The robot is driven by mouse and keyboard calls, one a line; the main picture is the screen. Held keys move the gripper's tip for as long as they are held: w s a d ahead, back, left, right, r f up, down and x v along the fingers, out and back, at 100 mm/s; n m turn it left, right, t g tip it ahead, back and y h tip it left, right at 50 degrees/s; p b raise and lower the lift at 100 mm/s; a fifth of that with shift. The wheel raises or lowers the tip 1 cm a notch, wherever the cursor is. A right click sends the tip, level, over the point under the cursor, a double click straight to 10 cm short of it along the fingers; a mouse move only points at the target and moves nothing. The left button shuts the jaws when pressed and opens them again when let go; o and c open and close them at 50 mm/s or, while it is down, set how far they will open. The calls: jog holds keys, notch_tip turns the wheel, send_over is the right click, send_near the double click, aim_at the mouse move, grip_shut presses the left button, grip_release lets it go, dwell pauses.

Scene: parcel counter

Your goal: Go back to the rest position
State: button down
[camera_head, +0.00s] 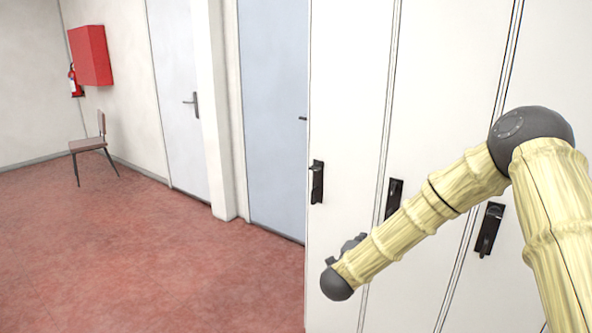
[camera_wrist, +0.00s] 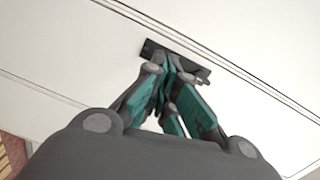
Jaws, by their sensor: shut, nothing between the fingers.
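My gripper (camera_wrist: 172,88) shows in the wrist view with its teal-padded fingers closed together and nothing held between them. Behind the fingertips is a dark cabinet handle (camera_wrist: 205,74) on a white door, partly hidden by the fingers. I cannot tell whether the fingers touch it. In the head view my arm comes in from the right and bends down to the left in front of the white cabinet doors (camera_head: 345,100). The fingers are not clearly seen in the head view.
The cabinet doors carry black handles (camera_head: 317,182), (camera_head: 489,230) close to my arm. On the left the red floor (camera_head: 150,260) is clear. A chair (camera_head: 90,147), a red wall box (camera_head: 90,55) and a fire extinguisher (camera_head: 74,80) are at the far left.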

jog(key=s+a+f+n+g+y, duration=0.2)
jog(key=s+a+f+n+y, duration=0.15)
jog(key=s+f+n, duration=0.6)
jog(key=s+a+f+n+g+y, duration=0.4)
jog(key=s+f, duration=0.6)
jog(key=f, duration=0.8)
jog(key=s+d+f+n+g, duration=0.1)
jog(key=s+f+n+g, duration=0.1)
jog(key=s, duration=0.9)
jog(key=s+d+f+n+g+y, duration=0.1)
jog(key=s+d+f+n+g, duration=0.1)
jog(key=s, duration=1)
jog(key=s+d+f+n+g+y, duration=0.1)
jog(key=s+f+n+g, duration=0.3)
jog(key=s, duration=0.7)
jog(key=shift+s+d+f+n, duration=0.35)
jog(key=shift+f+n, duration=0.2)
jog(key=shift+f, duration=0.35)
